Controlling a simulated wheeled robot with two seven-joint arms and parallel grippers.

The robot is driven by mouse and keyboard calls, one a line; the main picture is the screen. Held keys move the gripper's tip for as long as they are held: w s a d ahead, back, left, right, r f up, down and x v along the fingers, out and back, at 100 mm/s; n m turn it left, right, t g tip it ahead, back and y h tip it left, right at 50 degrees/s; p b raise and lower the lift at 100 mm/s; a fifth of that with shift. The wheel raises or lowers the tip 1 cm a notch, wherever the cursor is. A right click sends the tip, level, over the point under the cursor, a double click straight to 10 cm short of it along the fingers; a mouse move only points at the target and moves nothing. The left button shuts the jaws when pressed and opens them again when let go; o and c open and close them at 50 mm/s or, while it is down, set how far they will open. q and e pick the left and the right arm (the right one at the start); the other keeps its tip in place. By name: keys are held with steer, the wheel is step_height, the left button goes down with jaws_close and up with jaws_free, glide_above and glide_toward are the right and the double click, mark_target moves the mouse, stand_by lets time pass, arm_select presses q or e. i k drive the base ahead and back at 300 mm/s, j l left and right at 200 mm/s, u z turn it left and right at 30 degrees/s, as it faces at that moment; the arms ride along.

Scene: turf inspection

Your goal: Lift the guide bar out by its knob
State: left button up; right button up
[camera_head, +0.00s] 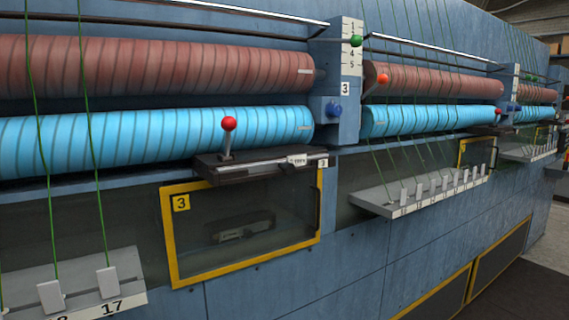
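A red ball knob (228,124) stands upright on a short metal stem. The stem rises from the left part of a dark bar-like piece (255,162), which seems to be the guide bar. This piece lies level on the machine front, just below the blue ribbed roller (150,135). A small silver fitting and a tag with the number 3 sit at its right end. Neither of my grippers is in view, and nothing touches the knob.
A yellow-framed window (174,240) marked 3 is below the bar. Red-brown rollers (150,66) run above. Green cords hang at left and right. Numbered shelves (415,192) with white tabs jut out on both sides. Green, orange and blue knobs (333,110) are near the upright post.

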mark_target(288, 166)
steer(key=u, duration=0.25)
steer(key=i+l+u, duration=0.2)
steer(key=l+u, duration=0.25)
steer(key=i+l+u, duration=0.1)
steer(key=l+u, duration=0.8)
steer(key=i+j, duration=0.05)
